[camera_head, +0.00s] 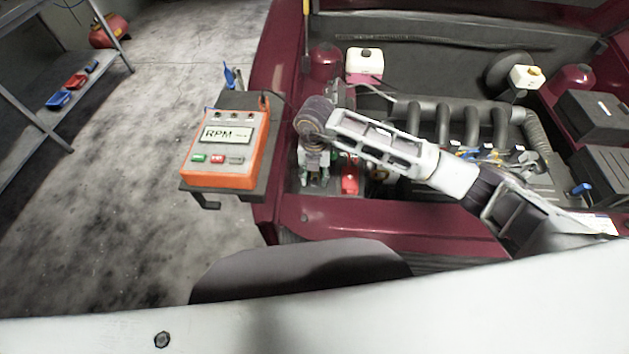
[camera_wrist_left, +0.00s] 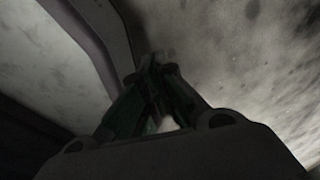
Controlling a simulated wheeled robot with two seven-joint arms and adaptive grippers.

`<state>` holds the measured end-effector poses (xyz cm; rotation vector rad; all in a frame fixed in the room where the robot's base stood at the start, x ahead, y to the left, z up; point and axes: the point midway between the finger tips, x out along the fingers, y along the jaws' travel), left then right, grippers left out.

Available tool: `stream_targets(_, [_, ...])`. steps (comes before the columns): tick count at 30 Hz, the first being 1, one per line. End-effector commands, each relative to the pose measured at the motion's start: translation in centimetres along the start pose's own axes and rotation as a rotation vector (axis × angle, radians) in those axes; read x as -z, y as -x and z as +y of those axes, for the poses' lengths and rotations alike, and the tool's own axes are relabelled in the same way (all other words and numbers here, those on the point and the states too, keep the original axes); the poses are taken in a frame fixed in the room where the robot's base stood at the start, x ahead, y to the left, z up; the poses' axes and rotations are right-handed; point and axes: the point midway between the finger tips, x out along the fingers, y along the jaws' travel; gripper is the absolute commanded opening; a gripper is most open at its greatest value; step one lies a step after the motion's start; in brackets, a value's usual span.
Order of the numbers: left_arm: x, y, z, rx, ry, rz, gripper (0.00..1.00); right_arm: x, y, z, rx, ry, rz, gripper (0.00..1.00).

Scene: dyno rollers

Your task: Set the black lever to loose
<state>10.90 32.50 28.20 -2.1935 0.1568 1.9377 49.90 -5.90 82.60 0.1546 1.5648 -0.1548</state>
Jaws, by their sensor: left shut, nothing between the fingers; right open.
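I cannot pick out the black lever in either view; my right arm covers part of the engine bay. My right gripper (camera_head: 315,177) points down into the front left corner of the open bay, beside a small red part (camera_head: 349,180). Its fingers are small and dim here, and I see nothing held between them. My left gripper (camera_wrist_left: 156,62) shows only in the left wrist view, dark, with its fingers together and empty over the grey floor beside a pale panel.
An orange RPM meter (camera_head: 223,150) sits on a dark shelf (camera_head: 257,181) left of the dark red car body (camera_head: 390,226). A black box (camera_head: 597,112) stands at the right.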

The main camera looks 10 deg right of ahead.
Motion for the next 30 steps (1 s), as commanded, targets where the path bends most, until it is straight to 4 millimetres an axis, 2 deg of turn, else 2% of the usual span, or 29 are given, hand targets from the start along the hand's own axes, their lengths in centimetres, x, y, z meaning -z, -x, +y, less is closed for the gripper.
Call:
stream_targets(3, [-0.4,0.0,0.2,-0.002,0.000,-0.005,0.00,0.1,-1.6,0.0,0.001,0.000,0.003,0.41])
stream_targets(9, [-1.0,0.1,0.3,-0.003,0.000,-0.012,0.00,0.1,-3.3,0.0,0.001,-0.001,0.002,0.41])
stream_targets(22, [-1.1,0.1,0.3,-0.003,-0.001,-0.013,0.00,0.1,-3.9,0.0,0.000,0.001,0.001,0.41])
stream_targets(30, [-0.6,0.1,0.2,-0.002,0.000,-0.008,0.00,0.1,-3.9,0.0,0.000,0.001,0.001,0.08])
